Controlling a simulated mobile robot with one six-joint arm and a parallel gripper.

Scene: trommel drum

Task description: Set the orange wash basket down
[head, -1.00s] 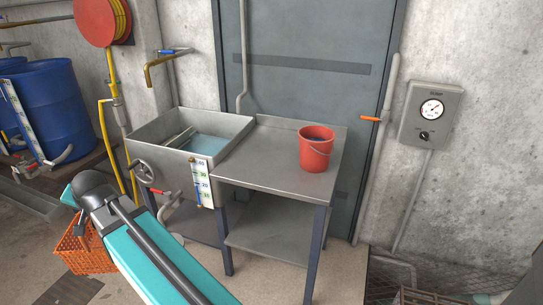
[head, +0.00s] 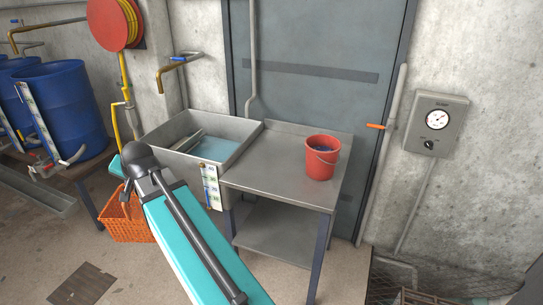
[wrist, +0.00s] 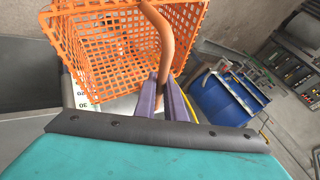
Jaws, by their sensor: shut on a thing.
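The orange wash basket (head: 122,224) is a lattice-walled basket, seen in the head view beside the left front of the sink bench, partly behind my arm. In the wrist view the basket (wrist: 95,50) fills the upper left, with its curved orange handle (wrist: 166,35) running down to my gripper. My gripper (wrist: 162,92) is shut on this handle between its purple fingers. In the head view my arm hides much of the grip. I cannot tell whether the basket's bottom touches the floor.
A metal sink (head: 165,136) with water joins a steel table (head: 270,170) bearing a red bucket (head: 322,160). Blue drums (head: 62,105) stand at left. The floor at lower left is clear around a dark square plate (head: 82,285). A scale strip (head: 211,187) hangs at the sink's front.

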